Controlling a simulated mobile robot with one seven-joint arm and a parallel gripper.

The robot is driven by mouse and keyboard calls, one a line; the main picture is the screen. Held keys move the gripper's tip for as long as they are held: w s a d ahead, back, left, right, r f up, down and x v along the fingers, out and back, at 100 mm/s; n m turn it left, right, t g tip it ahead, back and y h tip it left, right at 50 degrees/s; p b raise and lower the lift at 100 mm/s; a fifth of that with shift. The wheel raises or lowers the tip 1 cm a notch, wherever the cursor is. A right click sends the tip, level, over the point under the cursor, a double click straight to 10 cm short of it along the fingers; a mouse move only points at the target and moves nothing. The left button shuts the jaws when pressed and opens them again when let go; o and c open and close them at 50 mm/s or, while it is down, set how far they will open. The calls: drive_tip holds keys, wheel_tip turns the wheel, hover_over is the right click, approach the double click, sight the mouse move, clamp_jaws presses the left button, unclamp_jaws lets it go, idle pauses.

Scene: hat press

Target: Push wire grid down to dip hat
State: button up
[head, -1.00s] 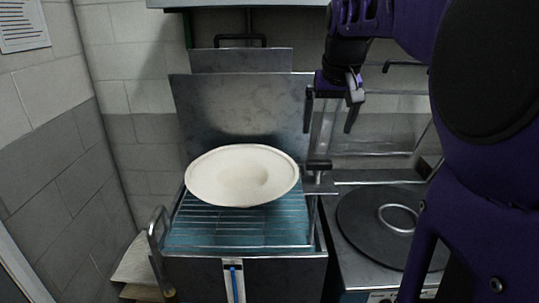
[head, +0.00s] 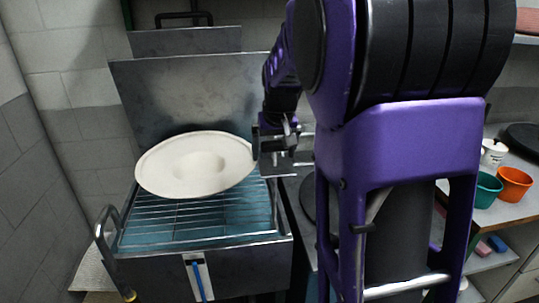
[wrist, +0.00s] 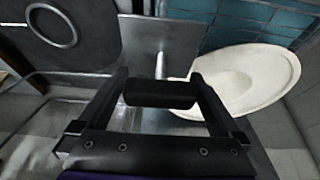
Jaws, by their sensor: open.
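A cream wide-brimmed hat (head: 195,165) lies crown-down, tilted, on a wire grid (head: 150,233) over blue water in a metal tank. A black grip (wrist: 160,93) on a metal rod sits at the tank's right side, beside a flat metal plate (wrist: 155,38). My gripper (head: 277,150) is right of the hat's brim. In the wrist view my gripper (wrist: 158,74) is open, with one finger on each side of the black grip; I cannot tell whether they touch it. The hat also shows in the wrist view (wrist: 243,75), right of the fingers.
The tank has a raised metal back panel (head: 185,97) and a side handle (head: 104,236). A round black lid with a ring (wrist: 55,30) is beside it. At right, a counter holds teal (head: 486,190) and orange (head: 514,184) bowls. My arm hides the middle.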

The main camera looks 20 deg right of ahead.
drive_tip(key=shift+w+f, duration=0.1)
drive_tip(key=shift+f, duration=0.25)
drive_tip(key=shift+c, duration=0.2)
clamp_jaws()
